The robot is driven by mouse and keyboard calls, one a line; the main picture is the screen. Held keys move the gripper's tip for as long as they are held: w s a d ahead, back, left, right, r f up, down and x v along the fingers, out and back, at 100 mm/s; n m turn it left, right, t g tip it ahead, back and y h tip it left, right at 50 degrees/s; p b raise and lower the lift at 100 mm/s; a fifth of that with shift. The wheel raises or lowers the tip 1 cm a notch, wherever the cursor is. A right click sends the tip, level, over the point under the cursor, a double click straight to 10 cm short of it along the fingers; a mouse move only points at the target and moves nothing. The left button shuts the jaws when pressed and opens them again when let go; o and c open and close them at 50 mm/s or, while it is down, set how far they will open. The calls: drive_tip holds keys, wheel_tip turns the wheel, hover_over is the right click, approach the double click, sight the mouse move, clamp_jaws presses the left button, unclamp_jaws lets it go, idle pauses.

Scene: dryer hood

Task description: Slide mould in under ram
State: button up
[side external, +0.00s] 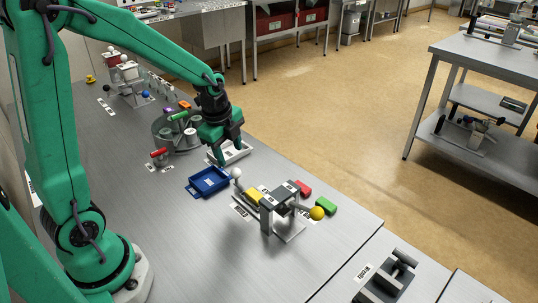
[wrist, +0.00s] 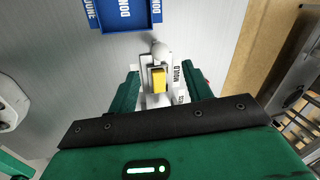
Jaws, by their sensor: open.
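The yellow mould (side external: 254,195) sits at the left end of the grey press (side external: 281,197) in the side view, with a white knob (side external: 236,173) at its outer end. The ram is on the press frame; its exact height is unclear. In the wrist view the yellow mould (wrist: 158,80) and white knob (wrist: 160,50) appear between my fingers, beside a MOULD label. My gripper (side external: 225,155) is open and empty, above and behind the mould in the side view, apart from it. My gripper also shows in the wrist view (wrist: 162,84).
A blue DONE tray (side external: 209,181) lies left of the press. A white tray (side external: 232,153) is partly hidden behind my gripper.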

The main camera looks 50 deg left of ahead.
sight(234, 169)
drive_tip(key=shift+w+a+f, duration=0.1)
drive_tip(key=shift+w+f, duration=0.15)
drive_tip(key=shift+f, duration=1)
drive_tip(key=shift+w+f, duration=0.2)
drive_tip(key=shift+f, duration=1.1)
drive_tip(key=shift+w+a+f, duration=0.1)
drive_tip(key=shift+w+f, duration=0.15)
drive_tip(key=shift+f, duration=1)
